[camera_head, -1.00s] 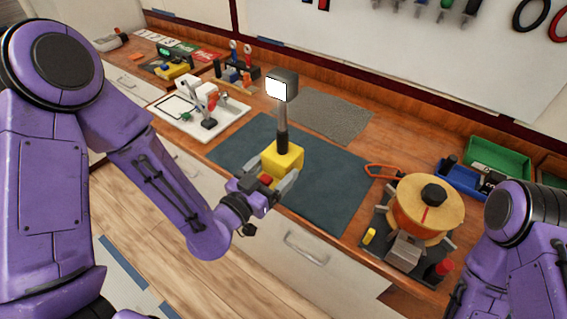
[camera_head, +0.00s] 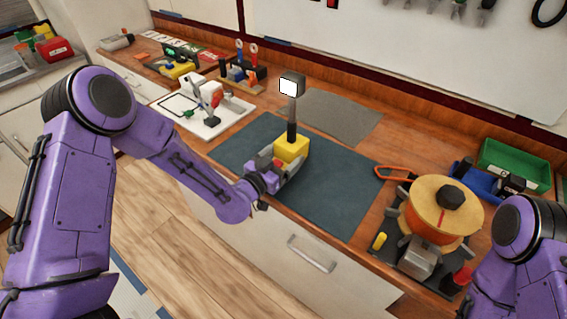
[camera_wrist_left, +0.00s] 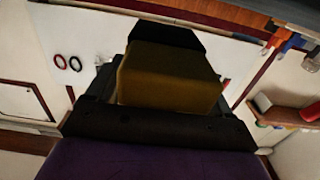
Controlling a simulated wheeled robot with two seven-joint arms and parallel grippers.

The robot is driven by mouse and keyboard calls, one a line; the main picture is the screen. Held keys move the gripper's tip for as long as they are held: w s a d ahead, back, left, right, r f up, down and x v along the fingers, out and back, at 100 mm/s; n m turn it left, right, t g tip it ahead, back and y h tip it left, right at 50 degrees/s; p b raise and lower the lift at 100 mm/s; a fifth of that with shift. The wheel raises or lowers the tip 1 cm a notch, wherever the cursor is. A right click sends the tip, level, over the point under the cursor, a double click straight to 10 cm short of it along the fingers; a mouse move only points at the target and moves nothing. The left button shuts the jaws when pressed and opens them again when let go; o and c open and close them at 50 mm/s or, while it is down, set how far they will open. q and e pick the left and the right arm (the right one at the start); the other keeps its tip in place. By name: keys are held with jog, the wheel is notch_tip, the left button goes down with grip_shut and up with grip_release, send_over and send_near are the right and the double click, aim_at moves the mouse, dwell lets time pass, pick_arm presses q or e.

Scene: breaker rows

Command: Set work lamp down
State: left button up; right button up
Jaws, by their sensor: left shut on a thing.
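The work lamp (camera_head: 291,147) has a yellow block base, a thin upright post and a dark square head with a lit white face. It stands upright over the dark blue-green mat (camera_head: 340,200); I cannot tell whether its base touches the mat. My left gripper (camera_head: 283,170) is shut on the yellow base from the near side. In the left wrist view the yellow base (camera_wrist_left: 168,80) fills the space between the dark fingers. My right arm shows at the lower right, but its gripper is out of view.
A grey mat (camera_head: 342,117) lies behind the lamp. A large orange spool (camera_head: 440,212) on a dark stand and an orange-handled tool (camera_head: 393,172) are to the right. A white tray (camera_head: 228,117) stands to the left, a green bin (camera_head: 514,165) at back right. The dark mat's right part is clear.

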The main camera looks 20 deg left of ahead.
pick_arm(q)
notch_tip(320, 180, down, 3)
jog(key=shift+w+r, duration=0.1)
jog(key=shift+w, duration=0.05)
jog(key=shift+w+a+f, duration=0.1)
jog(key=shift+w+f, duration=0.05)
jog(key=shift+f, duration=0.25)
